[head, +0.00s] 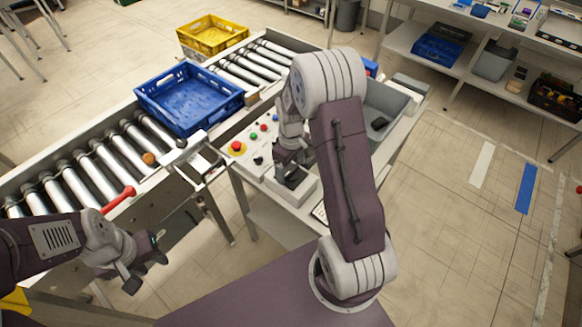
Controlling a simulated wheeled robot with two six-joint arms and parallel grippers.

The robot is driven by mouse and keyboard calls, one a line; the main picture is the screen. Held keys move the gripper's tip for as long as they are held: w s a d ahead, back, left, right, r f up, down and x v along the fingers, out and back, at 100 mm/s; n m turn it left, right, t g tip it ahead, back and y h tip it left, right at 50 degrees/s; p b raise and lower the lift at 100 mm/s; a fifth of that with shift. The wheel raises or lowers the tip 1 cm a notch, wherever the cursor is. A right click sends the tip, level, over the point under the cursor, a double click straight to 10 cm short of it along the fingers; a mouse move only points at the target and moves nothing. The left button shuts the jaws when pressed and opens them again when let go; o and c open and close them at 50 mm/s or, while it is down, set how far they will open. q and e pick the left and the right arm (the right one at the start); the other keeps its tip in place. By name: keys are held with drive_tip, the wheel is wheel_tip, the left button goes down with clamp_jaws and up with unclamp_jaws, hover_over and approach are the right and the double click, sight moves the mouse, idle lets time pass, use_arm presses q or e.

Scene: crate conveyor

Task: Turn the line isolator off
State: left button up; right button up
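A sloping control panel (246,163) stands beside the conveyor. It carries a red mushroom button on yellow (237,148), small green and red buttons, and a black knob (258,160). A grey box (304,190) with a dark top sits at its right end. My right gripper (290,168) points down just above this box, and its fingers are too hidden to read; I cannot tell whether it touches. A red lever handle (121,199) sticks out at the conveyor's near side. I cannot tell which control is the isolator. My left gripper (146,265) is open and empty, below the lever.
The roller conveyor (100,160) holds a blue crate (187,98); a yellow crate (211,35) stands behind it. An orange ball-like knob (149,158) is by the rollers. A grey tray (385,112) is right of my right arm.

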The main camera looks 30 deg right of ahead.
sight(291, 170)
wheel_tip(291, 170, up, 9)
drive_tip(key=b, duration=0.1)
idle(0.4)
drive_tip(key=shift+s, duration=0.1)
idle(0.3)
